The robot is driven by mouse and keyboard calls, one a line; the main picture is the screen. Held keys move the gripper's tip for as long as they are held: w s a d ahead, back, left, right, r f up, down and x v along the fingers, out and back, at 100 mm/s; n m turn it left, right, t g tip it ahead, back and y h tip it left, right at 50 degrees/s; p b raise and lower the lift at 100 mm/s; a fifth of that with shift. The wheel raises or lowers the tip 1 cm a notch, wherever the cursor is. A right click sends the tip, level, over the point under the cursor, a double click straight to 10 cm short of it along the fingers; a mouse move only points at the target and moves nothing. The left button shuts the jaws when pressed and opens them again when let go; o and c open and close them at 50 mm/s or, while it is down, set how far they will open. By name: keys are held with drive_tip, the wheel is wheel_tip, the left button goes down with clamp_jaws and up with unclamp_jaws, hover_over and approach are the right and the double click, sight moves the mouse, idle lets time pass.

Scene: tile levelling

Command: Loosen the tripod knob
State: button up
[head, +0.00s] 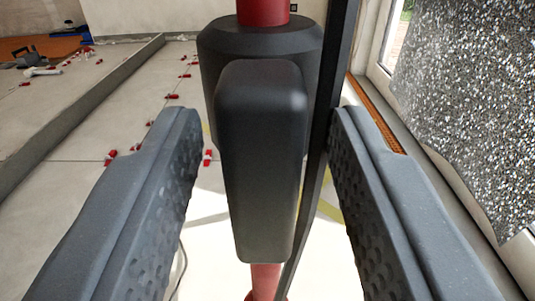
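The tripod knob (262,165) is a dark grey, rounded upright bar in the middle of the head view. It sits in front of a black collar (260,45) on a red tripod pole (263,12). The pole shows again below the knob. My gripper (265,140) is open, with one dimpled grey finger on each side of the knob. A gap shows between the knob and each finger, so neither appears to touch it. How deep the knob lies between the fingertips is hard to tell.
A thin black bar (333,110) runs down just right of the knob, between it and the right finger. A speckled slab (485,100) stands at the right. Red levelling clips (172,96) dot the tiled floor at left, beside a low grey ledge (85,112).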

drive_tip(key=s+p, duration=0.3)
drive_tip(key=s, duration=1)
drive_tip(key=shift+s, duration=0.25)
drive_tip(key=shift+f, duration=0.1)
